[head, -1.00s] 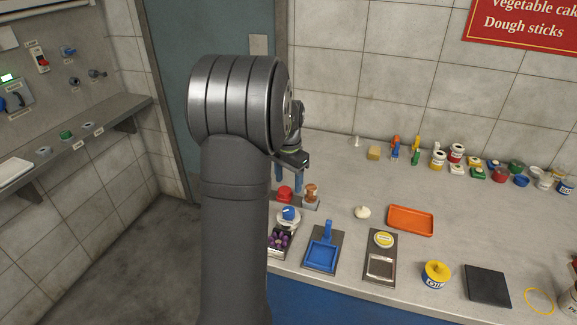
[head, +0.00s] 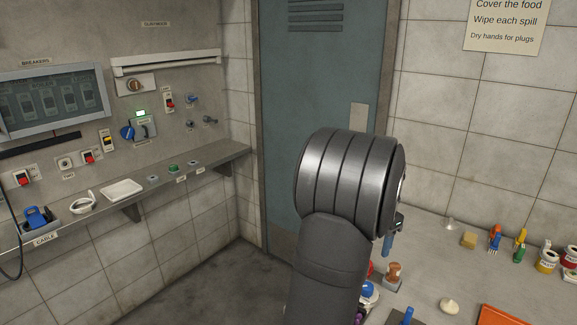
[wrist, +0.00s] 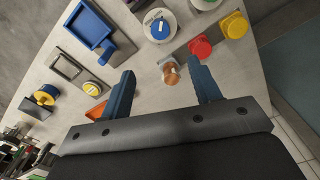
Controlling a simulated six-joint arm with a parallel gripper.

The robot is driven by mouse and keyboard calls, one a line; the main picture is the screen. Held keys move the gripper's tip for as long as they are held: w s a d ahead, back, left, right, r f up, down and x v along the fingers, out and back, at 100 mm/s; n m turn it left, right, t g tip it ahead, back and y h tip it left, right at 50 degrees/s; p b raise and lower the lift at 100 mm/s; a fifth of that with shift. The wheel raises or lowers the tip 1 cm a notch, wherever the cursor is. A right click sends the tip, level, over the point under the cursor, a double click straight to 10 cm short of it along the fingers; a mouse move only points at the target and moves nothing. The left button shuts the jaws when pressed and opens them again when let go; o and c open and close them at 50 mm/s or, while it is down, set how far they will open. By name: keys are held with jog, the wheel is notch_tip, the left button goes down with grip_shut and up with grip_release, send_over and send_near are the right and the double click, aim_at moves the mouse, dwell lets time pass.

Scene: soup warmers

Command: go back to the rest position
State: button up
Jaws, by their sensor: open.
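My gripper (wrist: 161,88) is open in the wrist view, its two blue fingers apart and nothing held between them. A copper-brown knobbed piece (wrist: 170,76) shows beyond the gap between the fingertips, on the counter; I cannot tell how far below it is. In the head view my arm rises in front of the counter and hides most of the gripper; one blue finger (head: 388,244) shows at the arm's right edge. The brown piece also shows just below it in the head view (head: 393,271).
A wall shelf (head: 140,185) with switches is at left, a door (head: 315,90) behind.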

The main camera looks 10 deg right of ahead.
notch_tip(320, 180, down, 17)
jog(key=shift+f, duration=0.1)
dwell(0.4)
notch_tip(320, 180, up, 18)
notch_tip(320, 180, down, 18)
jog(key=shift+r, duration=0.2)
jog(key=shift+f, duration=0.25)
jog(key=n, duration=1.3)
jog(key=shift+n, duration=2.1)
